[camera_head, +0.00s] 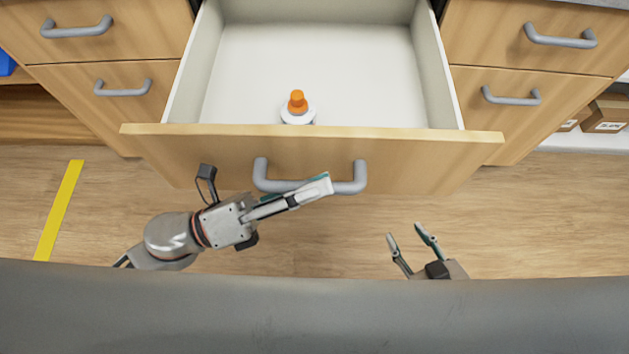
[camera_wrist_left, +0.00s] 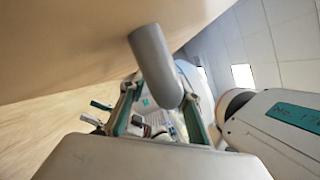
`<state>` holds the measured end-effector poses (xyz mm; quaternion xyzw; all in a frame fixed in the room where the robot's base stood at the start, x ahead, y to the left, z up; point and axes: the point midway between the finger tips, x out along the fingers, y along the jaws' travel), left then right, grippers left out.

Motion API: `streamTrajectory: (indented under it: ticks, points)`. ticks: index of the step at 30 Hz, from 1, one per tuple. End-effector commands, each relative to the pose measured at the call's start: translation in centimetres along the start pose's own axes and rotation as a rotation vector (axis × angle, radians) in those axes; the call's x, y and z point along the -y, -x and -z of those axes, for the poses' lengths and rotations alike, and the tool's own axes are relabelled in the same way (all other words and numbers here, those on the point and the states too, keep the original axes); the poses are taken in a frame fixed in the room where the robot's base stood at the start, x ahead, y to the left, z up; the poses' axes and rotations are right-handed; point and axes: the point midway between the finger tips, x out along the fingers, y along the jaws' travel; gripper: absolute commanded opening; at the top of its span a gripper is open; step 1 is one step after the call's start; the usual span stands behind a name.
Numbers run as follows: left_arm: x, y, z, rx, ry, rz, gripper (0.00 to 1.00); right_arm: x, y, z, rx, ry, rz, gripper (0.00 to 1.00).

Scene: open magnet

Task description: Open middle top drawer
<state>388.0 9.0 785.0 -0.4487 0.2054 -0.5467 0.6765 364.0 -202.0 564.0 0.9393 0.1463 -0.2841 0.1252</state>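The middle top drawer (camera_head: 300,145) is pulled far out, and its white interior shows from above. Its grey bar handle (camera_head: 350,186) is on the wooden front and also shows in the left wrist view (camera_wrist_left: 155,65). My left gripper (camera_head: 322,185) is at this handle, with its fingers on either side of the bar in the left wrist view. It looks shut on the bar, though the exact finger contact is partly hidden. My right gripper (camera_head: 410,240) is open and empty, in front of the drawer and to the right, apart from it.
A white bottle with an orange cap (camera_head: 297,106) stands inside the drawer near its front. Closed drawers with grey handles flank it on the left (camera_head: 122,90) and right (camera_head: 512,98). Boxes (camera_head: 607,115) sit at the far right. Wooden floor with a yellow stripe (camera_head: 60,208) is clear.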

Motion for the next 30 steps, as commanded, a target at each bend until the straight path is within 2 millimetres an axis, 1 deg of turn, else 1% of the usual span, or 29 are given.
streamTrajectory:
  ticks: [5, 12, 15, 18, 21, 24, 30]
  points:
    - [-0.1, 2.4, 0.1, -0.001, 0.001, -0.005, 0.32, 0.0, -0.1, 0.1, -0.001, 0.001, 0.000, 0.40]
    - [-0.1, 7.3, 0.1, -0.001, 0.003, -0.006, 0.32, 0.0, -0.1, 0.1, -0.002, 0.002, 0.001, 0.40]
    - [-0.1, 9.1, 0.1, -0.001, 0.002, -0.004, 0.32, 0.0, -0.1, 0.1, -0.002, 0.003, 0.001, 0.40]
    - [-0.1, 10.4, 0.1, 0.000, 0.002, -0.003, 0.32, 0.0, -0.1, 0.1, -0.002, 0.003, 0.001, 0.40]
    - [0.0, 11.3, 0.0, 0.000, 0.000, -0.002, 0.32, 0.0, -0.1, 0.1, -0.002, 0.003, 0.001, 0.40]
    - [0.0, 11.7, 0.0, 0.000, 0.000, -0.002, 0.32, 0.0, -0.1, 0.1, -0.002, 0.003, 0.001, 0.40]
    - [0.0, 11.8, 0.0, 0.000, 0.000, 0.000, 0.32, 0.0, -0.1, 0.1, -0.002, 0.003, 0.001, 0.40]
